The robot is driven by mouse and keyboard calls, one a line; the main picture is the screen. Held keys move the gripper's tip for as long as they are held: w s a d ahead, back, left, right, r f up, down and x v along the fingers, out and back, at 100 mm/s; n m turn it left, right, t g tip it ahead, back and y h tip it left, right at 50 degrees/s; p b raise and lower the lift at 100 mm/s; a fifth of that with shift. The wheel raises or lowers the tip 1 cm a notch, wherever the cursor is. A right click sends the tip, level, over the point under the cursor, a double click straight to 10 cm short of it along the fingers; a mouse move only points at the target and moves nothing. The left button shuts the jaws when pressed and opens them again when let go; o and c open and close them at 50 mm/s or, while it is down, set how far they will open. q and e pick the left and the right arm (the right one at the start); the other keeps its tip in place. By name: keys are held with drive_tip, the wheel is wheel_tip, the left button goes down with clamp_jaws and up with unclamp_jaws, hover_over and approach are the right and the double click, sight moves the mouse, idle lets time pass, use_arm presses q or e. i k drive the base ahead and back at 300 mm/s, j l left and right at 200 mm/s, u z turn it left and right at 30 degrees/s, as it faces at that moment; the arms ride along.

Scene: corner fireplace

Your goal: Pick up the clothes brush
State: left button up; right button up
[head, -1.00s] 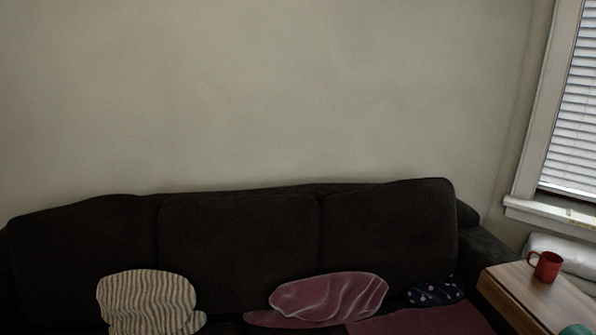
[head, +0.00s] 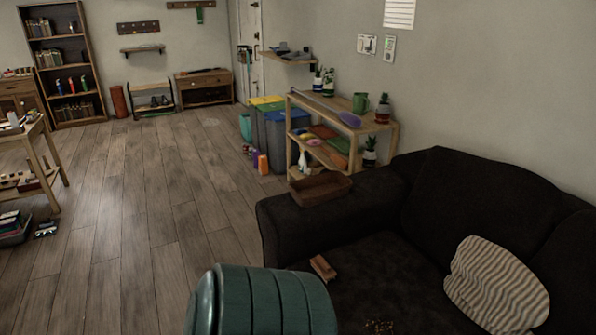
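A small wooden block-like thing (head: 323,267), which looks like the clothes brush, lies on the dark sofa's seat (head: 385,270) near its left armrest. It is small in the head view, and I cannot make out bristles. Neither of my grippers is in view.
A teal ribbed rounded object (head: 265,303) fills the bottom middle, in front of the sofa. A striped cushion (head: 497,285) lies on the sofa, and a brown tray (head: 320,188) rests on its armrest. A wooden shelf unit (head: 345,110) and bins (head: 285,135) stand behind.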

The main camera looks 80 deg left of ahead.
sight(326, 272)
drive_tip(key=u, duration=2.3)
